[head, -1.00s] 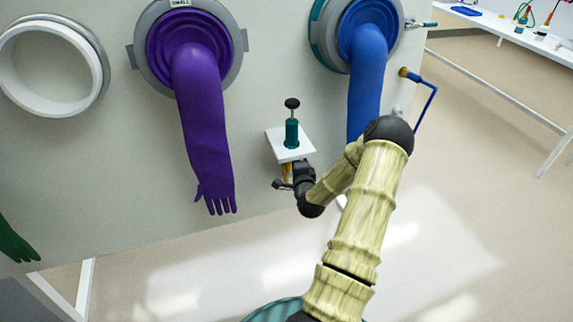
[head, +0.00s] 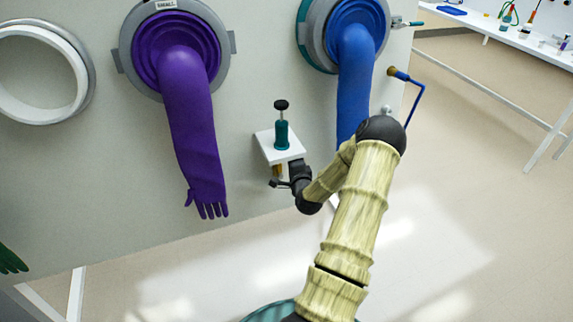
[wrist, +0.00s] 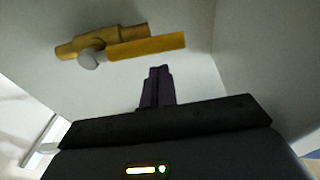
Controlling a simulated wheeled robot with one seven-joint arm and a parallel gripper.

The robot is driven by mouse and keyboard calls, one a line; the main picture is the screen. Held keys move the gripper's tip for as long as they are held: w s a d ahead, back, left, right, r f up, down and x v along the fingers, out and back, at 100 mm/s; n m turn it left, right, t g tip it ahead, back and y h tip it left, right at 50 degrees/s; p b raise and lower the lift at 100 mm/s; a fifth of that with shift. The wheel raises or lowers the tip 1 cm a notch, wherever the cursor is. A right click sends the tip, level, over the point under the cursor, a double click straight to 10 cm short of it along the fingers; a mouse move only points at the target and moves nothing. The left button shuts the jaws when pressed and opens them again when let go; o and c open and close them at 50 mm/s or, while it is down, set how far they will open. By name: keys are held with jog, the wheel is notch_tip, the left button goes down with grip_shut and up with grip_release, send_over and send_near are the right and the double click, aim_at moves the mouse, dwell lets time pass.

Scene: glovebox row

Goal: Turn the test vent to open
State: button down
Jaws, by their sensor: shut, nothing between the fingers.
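A brass valve with a yellow lever (wrist: 147,46) and a pale round knob at its pivot shows in the wrist view, close to the pale panel. The lever lies roughly in line with the brass body (wrist: 72,47). In the head view a bit of the brass valve (head: 277,171) shows under a small white shelf; the shelf hides the rest. My gripper (wrist: 158,75) is shut and empty, its tips just below the lever in the wrist picture, apart from it. In the head view my gripper (head: 277,184) is below the shelf.
The white shelf (head: 268,153) carries a teal cylinder with a black knob (head: 281,125). A purple glove (head: 198,150) hangs to the left and a blue glove (head: 356,90) to the right. A blue-handled brass fitting (head: 400,74) is further right. The floor at right is open.

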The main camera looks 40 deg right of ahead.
jog(key=d+v, duration=0.1)
jog(key=v, duration=0.9)
jog(key=shift+s+d+b, duration=0.2)
jog(key=shift+s+b, duration=0.1)
jog(key=shift+s, duration=0.15)
jog(key=shift+w, duration=0.1)
jog(key=w+a+r+n+g+y, duration=0.15)
jog(key=a+n+g+y, duration=0.25)
jog(key=a+n, duration=0.55)
jog(key=w+a+r+n+g+y, duration=0.1)
jog(key=w+a+n+g+y, duration=0.15)
jog(key=a+n, duration=0.65)
jog(key=s+a+r+n+g+y, duration=0.1)
jog(key=s+a+r+n+g, duration=0.2)
jog(key=s+a, duration=0.4)
jog(key=s+a+r+n+g+y, duration=0.1)
jog(key=s+a+r+n+g, duration=0.2)
jog(key=s+a, duration=0.5)
notch_tip(320, 180, up, 15)
jog(key=w+a+m+p, duration=0.1)
jog(key=w+p, duration=0.1)
jog(key=p, duration=1.2)
jog(key=shift+w+a+r, duration=0.2)
jog(key=shift+w+a, duration=0.05)
jog(key=shift+a, duration=0.1)
